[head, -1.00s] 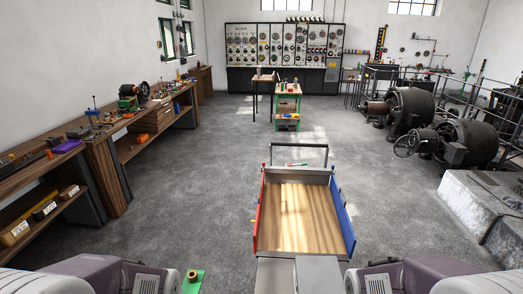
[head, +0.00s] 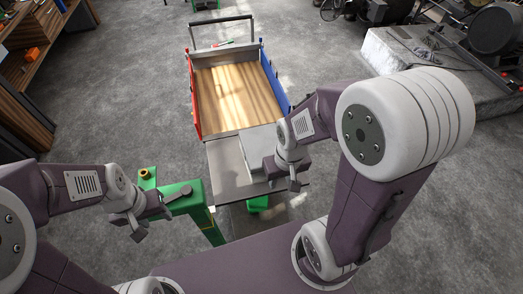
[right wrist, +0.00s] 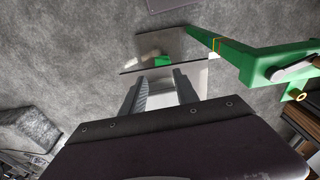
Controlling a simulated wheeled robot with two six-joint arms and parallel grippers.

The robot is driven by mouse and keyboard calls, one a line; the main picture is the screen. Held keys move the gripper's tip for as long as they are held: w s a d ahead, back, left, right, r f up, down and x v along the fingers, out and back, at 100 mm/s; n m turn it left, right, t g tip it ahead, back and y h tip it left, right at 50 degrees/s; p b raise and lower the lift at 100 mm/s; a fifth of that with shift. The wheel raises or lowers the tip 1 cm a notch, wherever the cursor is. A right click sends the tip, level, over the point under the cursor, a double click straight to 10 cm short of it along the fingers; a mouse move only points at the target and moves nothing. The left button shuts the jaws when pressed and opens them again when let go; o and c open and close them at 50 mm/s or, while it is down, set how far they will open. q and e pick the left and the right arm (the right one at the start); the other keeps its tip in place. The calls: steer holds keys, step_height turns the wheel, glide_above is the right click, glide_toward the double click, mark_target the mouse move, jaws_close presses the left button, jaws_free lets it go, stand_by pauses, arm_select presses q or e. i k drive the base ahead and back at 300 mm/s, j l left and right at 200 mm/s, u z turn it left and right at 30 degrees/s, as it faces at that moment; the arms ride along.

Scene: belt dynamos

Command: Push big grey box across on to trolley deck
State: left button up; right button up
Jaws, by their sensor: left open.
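The big grey box (head: 258,148), a flat-topped light grey block, sits on a grey metal table top (head: 228,182) at the near end of the trolley. The trolley deck (head: 235,97) is bare wood between a red and a blue side wall, just beyond the box. My right gripper (head: 281,178) is at the box's near right edge; I cannot tell whether it touches. Its fingers stand apart in the right wrist view (right wrist: 160,92). My left gripper (head: 152,217) is open and empty, left of the table beside a green stand. My right arm hides part of the box's right side.
The green stand (head: 203,205) with a brass knob and a grey lever is left of the table, close to my left gripper. The trolley handle (head: 222,30) rises at the far end. A concrete block (head: 425,65) stands at right. Wooden shelving (head: 20,100) is at far left.

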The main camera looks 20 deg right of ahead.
mark_target(256, 143)
steer(key=l+u, duration=0.4)
steer(key=k+l+u, duration=0.1)
steer(key=l+u, duration=0.25)
steer(key=k+l+u, duration=0.15)
steer(key=l+u, duration=0.25)
steer(key=k+l+u, duration=0.2)
steer(key=l+u, duration=0.15)
steer(key=l, duration=0.15)
